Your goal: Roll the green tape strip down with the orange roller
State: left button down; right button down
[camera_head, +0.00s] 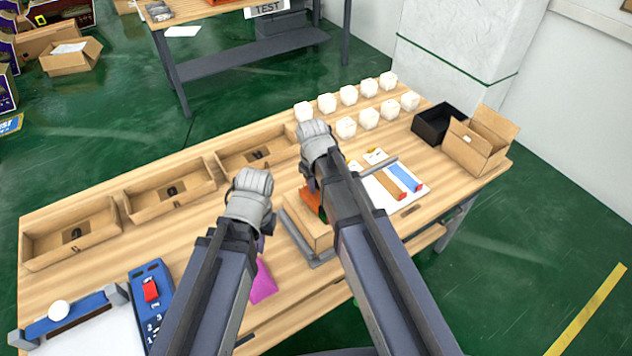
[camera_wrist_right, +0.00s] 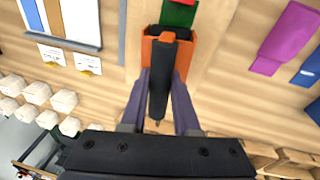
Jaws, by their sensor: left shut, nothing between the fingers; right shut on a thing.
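The orange roller (camera_wrist_right: 149,55) shows in the right wrist view, with its dark handle between the fingers of my right gripper (camera_wrist_right: 160,100), which is shut on it. In the head view a bit of the orange roller (camera_head: 308,204) shows below my right wrist. The green tape strip (camera_wrist_right: 178,14) lies just beyond the roller's head in the wrist view; only a small part of it (camera_head: 323,215) shows in the head view beside my right arm. I cannot tell whether the roller touches it. My left gripper (camera_head: 261,243) is shut and empty, mostly hidden by its arm, left of the roller.
A tan block (camera_head: 304,226) with a grey bar (camera_head: 292,238) lies between my arms. A magenta piece (camera_head: 263,284) lies near the front edge. A white board (camera_head: 392,204) with brown and blue strips is to the right.

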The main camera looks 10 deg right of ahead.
jog(key=shift+s, duration=0.1)
jog(key=shift+s+d+f, duration=0.1)
jog(key=shift+s+d, duration=0.1)
jog(key=shift+s, duration=0.25)
jog(key=shift+w+a, duration=0.1)
jog(key=shift+w, duration=0.1)
jog(key=shift+w+a, duration=0.1)
jog(key=shift+w, duration=0.45)
jog(key=shift+w+a, duration=0.2)
jog(key=shift+w, duration=0.1)
dwell(0.4)
